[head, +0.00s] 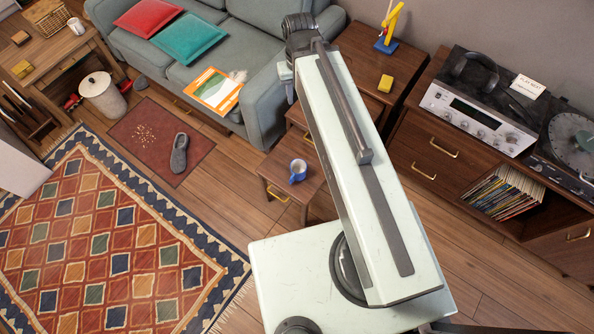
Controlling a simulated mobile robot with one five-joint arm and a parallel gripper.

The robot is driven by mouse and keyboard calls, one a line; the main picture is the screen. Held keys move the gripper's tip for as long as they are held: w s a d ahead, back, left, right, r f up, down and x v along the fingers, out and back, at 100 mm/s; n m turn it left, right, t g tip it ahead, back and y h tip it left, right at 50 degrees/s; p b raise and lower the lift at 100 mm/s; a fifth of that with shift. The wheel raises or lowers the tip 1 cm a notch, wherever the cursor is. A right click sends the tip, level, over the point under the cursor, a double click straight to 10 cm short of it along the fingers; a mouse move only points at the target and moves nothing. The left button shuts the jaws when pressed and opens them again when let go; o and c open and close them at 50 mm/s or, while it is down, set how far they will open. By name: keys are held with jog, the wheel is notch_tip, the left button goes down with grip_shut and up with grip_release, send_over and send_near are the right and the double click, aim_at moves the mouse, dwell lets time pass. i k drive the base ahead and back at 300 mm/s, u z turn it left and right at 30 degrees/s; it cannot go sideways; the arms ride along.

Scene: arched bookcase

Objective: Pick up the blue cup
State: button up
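The blue cup (297,173) stands upright on a small low wooden table (276,164) near the middle of the head view. Its inside looks pale. My arm passes just to the right of it and reaches away toward the sofa's right end. My gripper (289,92) shows only in part, hanging below the far end of the arm by the sofa armrest. It is well beyond the cup and apart from it. Its fingers are too small and hidden to tell whether they are open or shut.
The grey sofa (257,48) holds red and teal cushions and a magazine (215,90). A side table (352,50) with a yellow block (385,83) stands right of my arm. A stereo cabinet (435,150) is at right. A slipper (179,153) lies on a mat. A patterned rug (110,250) covers the left floor.

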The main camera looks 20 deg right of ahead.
aim_at(298, 167)
jog(key=z, duration=0.05)
jog(key=k, duration=0.5)
jog(key=u, duration=3.05)
jog(key=k, duration=0.85)
